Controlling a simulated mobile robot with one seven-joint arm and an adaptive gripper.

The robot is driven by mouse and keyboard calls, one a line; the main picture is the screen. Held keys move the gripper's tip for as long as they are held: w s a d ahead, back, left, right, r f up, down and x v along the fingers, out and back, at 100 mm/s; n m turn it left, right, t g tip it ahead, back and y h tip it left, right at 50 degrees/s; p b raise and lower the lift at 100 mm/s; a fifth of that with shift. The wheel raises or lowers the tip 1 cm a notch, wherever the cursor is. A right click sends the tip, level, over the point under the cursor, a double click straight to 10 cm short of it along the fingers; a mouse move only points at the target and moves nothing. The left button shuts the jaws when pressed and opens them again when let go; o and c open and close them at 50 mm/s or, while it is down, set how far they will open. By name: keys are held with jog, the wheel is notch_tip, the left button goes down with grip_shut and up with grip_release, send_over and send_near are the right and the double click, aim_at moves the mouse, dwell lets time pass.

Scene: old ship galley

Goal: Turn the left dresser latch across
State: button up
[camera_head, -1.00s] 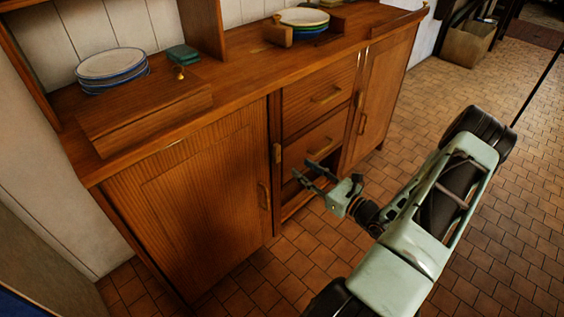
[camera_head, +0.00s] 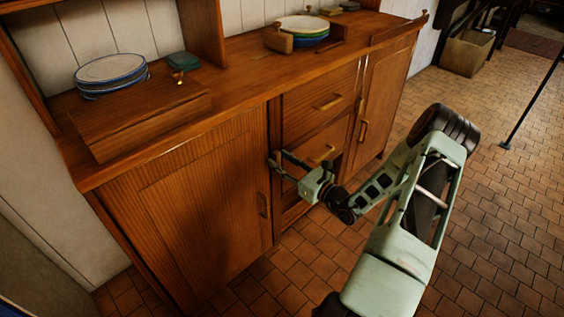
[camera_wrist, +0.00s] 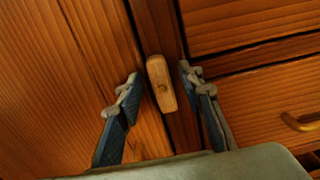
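The left dresser latch (camera_wrist: 161,84) is a small pale wooden bar on the dark upright post, between the left cupboard door (camera_wrist: 70,100) and the drawers. It stands nearly upright, slightly tilted in the wrist view. My gripper (camera_wrist: 159,82) is open, with one fingertip to each side of the latch and a gap to both. In the head view my gripper (camera_head: 280,162) is at the post beside the left door (camera_head: 205,205), and its fingers largely hide the latch. I cannot tell whether the fingertips are level with the latch in depth.
Two drawers with brass handles (camera_head: 330,103) are right of the post, and a right cupboard door (camera_head: 380,95) is beyond. The tiled floor (camera_head: 490,220) is clear around my arm.

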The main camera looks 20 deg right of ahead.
grip_shut()
jog(key=m+p, duration=0.2)
jog(key=shift+d+r+m, duration=0.1)
jog(key=shift+d+m, duration=0.1)
jog(key=shift+m, duration=0.2)
jog(key=m+p, duration=0.1)
jog(key=m, duration=0.4)
jog(key=f+m+p, duration=0.1)
jog(key=m, duration=0.4)
jog(key=m+p, duration=0.2)
jog(key=m, duration=0.3)
jog(key=shift+w+d+f, duration=0.1)
jog(key=shift+d+f, duration=0.1)
jog(key=shift+d, duration=0.15)
dwell(0.3)
